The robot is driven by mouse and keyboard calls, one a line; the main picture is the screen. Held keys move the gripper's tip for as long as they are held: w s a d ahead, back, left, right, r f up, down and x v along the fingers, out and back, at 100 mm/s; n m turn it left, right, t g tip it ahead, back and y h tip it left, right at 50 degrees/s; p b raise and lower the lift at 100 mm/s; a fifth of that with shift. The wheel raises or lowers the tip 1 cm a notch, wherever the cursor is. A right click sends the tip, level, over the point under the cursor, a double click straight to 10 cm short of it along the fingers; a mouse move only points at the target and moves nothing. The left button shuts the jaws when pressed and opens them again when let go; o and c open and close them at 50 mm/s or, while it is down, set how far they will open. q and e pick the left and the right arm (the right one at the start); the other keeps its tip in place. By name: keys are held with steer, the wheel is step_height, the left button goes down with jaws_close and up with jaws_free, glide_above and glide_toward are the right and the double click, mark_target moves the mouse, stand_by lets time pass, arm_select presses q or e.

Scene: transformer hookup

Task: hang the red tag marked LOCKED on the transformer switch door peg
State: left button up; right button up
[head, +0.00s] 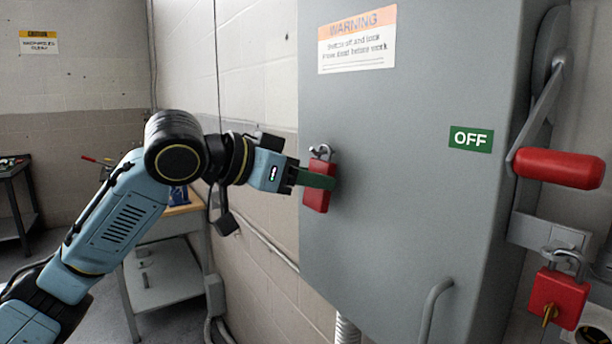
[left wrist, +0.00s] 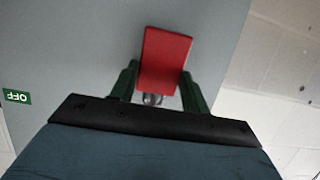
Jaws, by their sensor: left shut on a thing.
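The red tag (head: 316,198) is a small red block held upright against the grey switch door (head: 410,200), near its left edge. It also shows in the left wrist view (left wrist: 166,58). No lettering is readable on it. A silver loop or hook (head: 321,152) shows at its top; I cannot tell whether this is the tag's own ring or the door peg, or whether they are joined. My left gripper (head: 322,181) is shut on the tag, its green fingers on either side of it (left wrist: 158,86). My right gripper is out of view.
A red-handled lever (head: 558,168) sits on the cabinet's right side beside a green OFF label (head: 470,139). A red padlock with a key (head: 560,298) hangs below it. A door handle (head: 434,308) projects low down. A small table (head: 165,275) stands behind my left arm.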

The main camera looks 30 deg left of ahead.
arm_select(q)
steer(key=o, duration=1.1)
steer(key=shift+c, duration=0.2)
